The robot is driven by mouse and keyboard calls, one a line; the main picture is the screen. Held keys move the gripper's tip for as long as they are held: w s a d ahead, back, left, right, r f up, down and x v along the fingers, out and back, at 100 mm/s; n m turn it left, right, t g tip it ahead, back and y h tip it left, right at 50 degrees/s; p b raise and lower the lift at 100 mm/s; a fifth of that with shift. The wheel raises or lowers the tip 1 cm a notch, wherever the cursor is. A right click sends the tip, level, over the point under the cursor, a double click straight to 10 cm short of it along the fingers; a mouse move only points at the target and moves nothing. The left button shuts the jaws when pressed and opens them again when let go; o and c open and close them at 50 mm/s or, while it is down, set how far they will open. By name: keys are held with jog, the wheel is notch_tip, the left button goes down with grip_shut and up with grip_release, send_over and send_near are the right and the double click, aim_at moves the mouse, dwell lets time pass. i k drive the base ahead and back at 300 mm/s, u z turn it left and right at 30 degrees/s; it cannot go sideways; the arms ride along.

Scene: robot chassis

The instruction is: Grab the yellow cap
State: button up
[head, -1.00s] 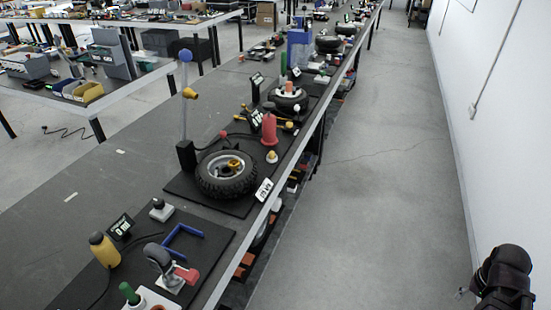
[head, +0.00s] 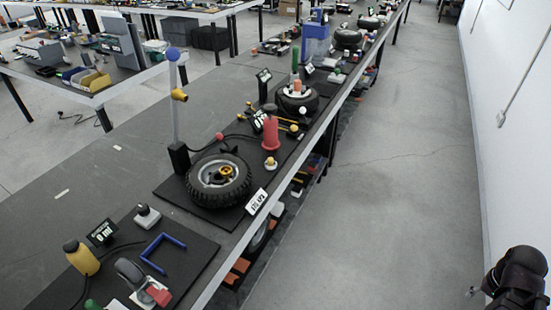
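Several yellow parts show on the long bench, and I cannot tell for sure which is the yellow cap. A small cap-like piece (head: 271,162) with a yellow-orange top and pale base stands on the black mat, right of the tyre (head: 218,180). A yellow-gold part (head: 226,172) sits at the wheel hub. A yellow knob (head: 179,95) sticks out from a grey post topped by a blue ball. My black arm (head: 518,275) shows at the lower right, over the aisle and far from the bench. Its fingers are not clear enough to tell open from shut.
A red bottle (head: 270,133) stands behind the small cap-like piece. A white label (head: 256,201) is at the bench edge. A yellow bottle (head: 81,258) and blue bracket (head: 162,252) are nearer. The aisle floor (head: 385,190) is clear, bounded by a white wall (head: 515,120).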

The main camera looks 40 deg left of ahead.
aim_at(270, 160)
jog(key=i, duration=2)
jog(key=u, duration=5)
jog(key=i, duration=0.1)
jog(key=z, duration=3.35)
jog(key=i, duration=0.25)
jog(key=u, duration=0.1)
